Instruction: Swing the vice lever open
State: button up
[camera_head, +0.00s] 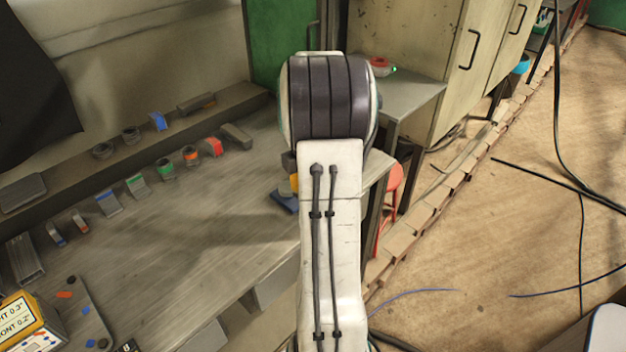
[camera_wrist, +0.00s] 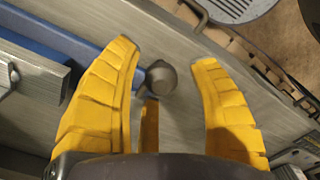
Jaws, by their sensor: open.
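In the wrist view, my gripper (camera_wrist: 165,58) is open, with one yellow finger on the left and one on the right. A round grey knob (camera_wrist: 162,77), which looks like the end of the vice lever, lies between the fingers, closer to the left one. A blue bar (camera_wrist: 60,40), seemingly part of the vice, runs from the upper left behind the left finger. A narrow yellow piece (camera_wrist: 149,125) shows below the knob; I cannot tell what it belongs to. In the head view my arm hides most of the gripper; a blue part (camera_head: 285,200) shows at the bench's right end.
The grey workbench (camera_head: 210,225) has several small tools and rings along its back ledge. A yellow box (camera_head: 25,320) stands at the front left. A red stool (camera_head: 391,195) is beyond the bench end. Cables (camera_head: 570,180) lie on the open floor at right.

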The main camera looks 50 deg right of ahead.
notch_tip(320, 180, up, 12)
jog(key=shift+f, duration=0.15)
dwell(0.4)
dwell(0.6)
jog(key=f+m, duration=0.2)
jog(key=m, duration=0.2)
jog(key=f+m, duration=0.2)
jog(key=m, duration=0.3)
jog(key=f+m, duration=0.2)
jog(key=m, duration=0.2)
jog(key=shift+s+a+m, duration=0.3)
jog(key=shift+s+a, duration=0.05)
jog(key=s+a+r+n+t, duration=0.1)
jog(key=s+a, duration=0.3)
jog(key=a, duration=0.9)
jog(key=s+a+n+t, duration=0.2)
jog(key=s+a+n, duration=0.2)
jog(key=a, duration=1)
jog(key=shift+a+r, duration=0.2)
jog(key=shift+r, duration=0.15)
